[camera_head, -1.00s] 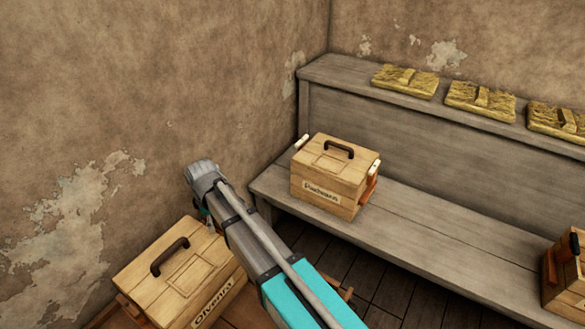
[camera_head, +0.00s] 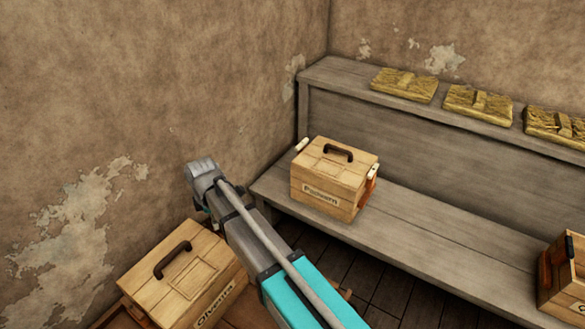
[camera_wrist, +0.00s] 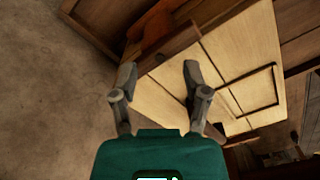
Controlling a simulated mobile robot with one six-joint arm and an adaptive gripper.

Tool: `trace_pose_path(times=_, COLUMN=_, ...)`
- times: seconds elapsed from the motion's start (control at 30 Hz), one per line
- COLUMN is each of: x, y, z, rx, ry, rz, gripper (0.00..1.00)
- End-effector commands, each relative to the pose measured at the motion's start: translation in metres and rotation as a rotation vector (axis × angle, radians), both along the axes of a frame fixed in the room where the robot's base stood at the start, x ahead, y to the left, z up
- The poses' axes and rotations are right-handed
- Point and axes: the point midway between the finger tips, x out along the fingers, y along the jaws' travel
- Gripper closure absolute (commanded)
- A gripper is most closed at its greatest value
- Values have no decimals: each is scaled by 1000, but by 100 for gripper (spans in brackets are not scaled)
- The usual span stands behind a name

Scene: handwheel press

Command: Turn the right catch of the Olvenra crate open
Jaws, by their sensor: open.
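The Olvenra crate (camera_head: 190,275) is a pale wooden box with a dark handle (camera_head: 172,259) on its lid and a name label on its front, at the lower left of the head view. My arm hides its right side there, so the right catch cannot be seen in that view. In the wrist view the pale crate lid (camera_wrist: 237,45) lies below and to the right of my gripper (camera_wrist: 158,68). The fingers are apart with nothing between them. An orange-brown wooden part (camera_wrist: 150,30) shows beyond the crate's edge; I cannot tell whether it is the catch.
Another labelled crate (camera_head: 325,190) with side catches stands on the grey bench (camera_head: 430,235). A further crate (camera_head: 565,275) is at the right edge. Several straw-coloured slabs (camera_head: 404,84) lie on the upper shelf. The bare wall (camera_head: 150,90) rises close at left.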

Motion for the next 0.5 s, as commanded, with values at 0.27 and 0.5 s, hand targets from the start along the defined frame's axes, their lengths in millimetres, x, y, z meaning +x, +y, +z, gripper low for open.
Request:
trace_pose_path(times=0.27, x=0, y=0, z=28, rx=0, ry=0, rz=-1, gripper=40)
trace_pose_path(times=0.5, x=0, y=0, z=48, rx=0, ry=0, rz=-2, gripper=40)
